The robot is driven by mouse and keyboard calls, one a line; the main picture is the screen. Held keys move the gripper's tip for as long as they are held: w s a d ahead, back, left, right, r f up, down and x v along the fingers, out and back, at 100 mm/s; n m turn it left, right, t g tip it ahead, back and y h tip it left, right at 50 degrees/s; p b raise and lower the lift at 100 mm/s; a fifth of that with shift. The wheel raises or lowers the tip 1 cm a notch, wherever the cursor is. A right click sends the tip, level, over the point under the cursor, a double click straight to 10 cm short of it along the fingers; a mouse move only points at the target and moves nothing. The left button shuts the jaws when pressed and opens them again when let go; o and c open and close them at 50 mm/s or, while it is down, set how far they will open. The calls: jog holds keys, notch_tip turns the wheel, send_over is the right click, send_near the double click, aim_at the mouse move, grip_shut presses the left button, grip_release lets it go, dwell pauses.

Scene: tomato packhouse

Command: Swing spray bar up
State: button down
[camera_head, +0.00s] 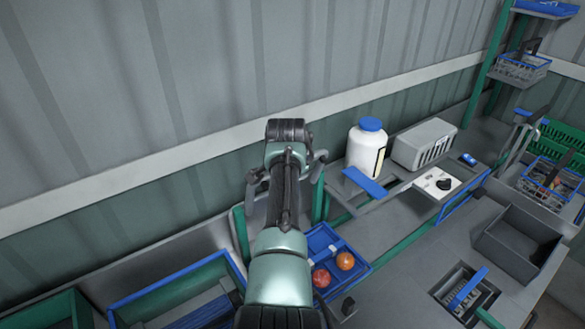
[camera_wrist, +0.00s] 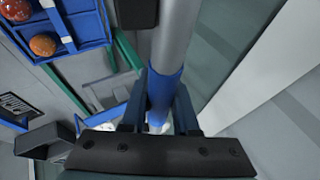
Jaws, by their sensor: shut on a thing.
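The spray bar (camera_wrist: 182,35) is a grey tube with a blue sleeve (camera_wrist: 164,88), running from the top of the wrist view down between my fingers. My gripper (camera_wrist: 159,112) is shut on the blue sleeve, one dark finger on each side.
A blue tray (camera_head: 357,272) with two tomatoes lies right of my arm. A white jar (camera_head: 366,150) with a blue lid and a grey vented box (camera_head: 424,144) stand near the corrugated wall (camera_head: 200,80). A blue-rimmed bin (camera_head: 170,284) is at lower left.

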jog(key=shift+f, duration=0.1)
jog(key=c, duration=0.7)
grip_release()
jog(key=s+a+r+p, duration=0.1)
jog(key=r+p, duration=0.3)
jog(key=p, duration=0.1)
jog(key=s+a+r+p, duration=0.1)
jog(key=a+r+p, duration=0.1)
jog(key=r+p, duration=0.3)
jog(key=s+a+r+p, duration=0.1)
jog(key=r+p, duration=0.4)
jog(key=p, duration=0.1)
jog(key=shift+s+a, duration=0.25)
jog(key=shift+a, duration=0.05)
dwell(0.7)
jog(key=b+v, duration=0.5)
jog(key=v, duration=0.8)
jog(key=shift+b, duration=0.35)
